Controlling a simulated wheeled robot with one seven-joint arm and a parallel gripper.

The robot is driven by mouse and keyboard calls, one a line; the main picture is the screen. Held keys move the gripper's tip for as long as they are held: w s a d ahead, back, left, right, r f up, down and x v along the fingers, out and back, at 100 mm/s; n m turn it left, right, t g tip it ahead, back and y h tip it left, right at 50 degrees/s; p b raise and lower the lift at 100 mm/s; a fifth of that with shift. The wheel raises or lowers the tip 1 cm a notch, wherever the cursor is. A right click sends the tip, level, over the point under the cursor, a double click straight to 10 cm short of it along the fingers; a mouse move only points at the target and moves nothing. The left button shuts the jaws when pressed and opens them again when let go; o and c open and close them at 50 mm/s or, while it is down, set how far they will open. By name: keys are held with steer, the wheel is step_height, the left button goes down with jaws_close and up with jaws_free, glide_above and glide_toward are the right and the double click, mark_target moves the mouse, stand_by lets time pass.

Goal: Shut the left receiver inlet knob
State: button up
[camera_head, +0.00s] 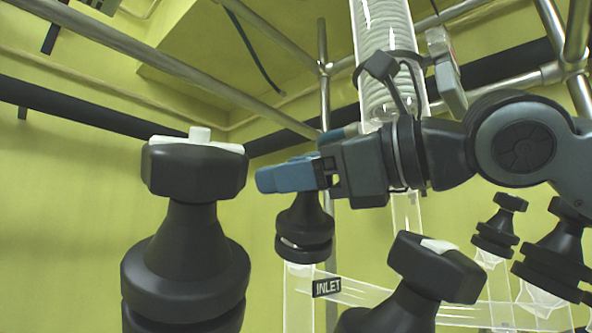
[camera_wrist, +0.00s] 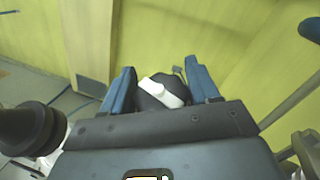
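The inlet knob (camera_head: 304,218) is a black knob on a ribbed black stem, above a glass pipe with an INLET label (camera_head: 327,287). In the head view its top is hidden behind the blue fingers of my gripper (camera_head: 282,174). In the wrist view the knob (camera_wrist: 149,101) has a white pointer bar (camera_wrist: 163,93) lying aslant, from upper left to lower right. The blue fingers of my gripper (camera_wrist: 161,78) are apart, one on each side of the knob. I cannot tell whether either finger touches it.
A large black knob (camera_head: 195,170) with a white bar stands close at left. Another tilted black knob (camera_head: 437,267) is at lower right, with smaller ones behind. A glass coil column (camera_head: 385,40) rises behind my wrist. Metal frame bars (camera_head: 180,65) cross overhead.

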steer(key=c, duration=0.6)
steer(key=shift+f+m+t+b, duration=0.2)
steer(key=shift+m+t+b, duration=0.15)
steer(key=shift+b, duration=0.3)
steer(key=shift+t+b, duration=0.35)
steer(key=shift+b, duration=0.1)
steer(key=m+t+h+b, duration=0.1)
steer(key=m+t+b, duration=0.1)
steer(key=b, duration=0.1)
steer(key=shift+m+t, duration=0.3)
steer(key=shift+m, duration=0.05)
steer(key=m+t+h+b, duration=0.2)
steer(key=m+t+b, duration=0.1)
steer(key=m, duration=0.1)
steer(key=shift+w+d+r+t+h, duration=0.1)
steer(key=shift+w+d+t+h, duration=0.1)
steer(key=shift+w+t+h, duration=0.15)
steer(key=shift+d+r+m+t+h+b, duration=0.15)
steer(key=shift+m+t+h+b, duration=0.6)
steer(key=shift+m+h, duration=0.5)
steer(key=shift+m, duration=0.35)
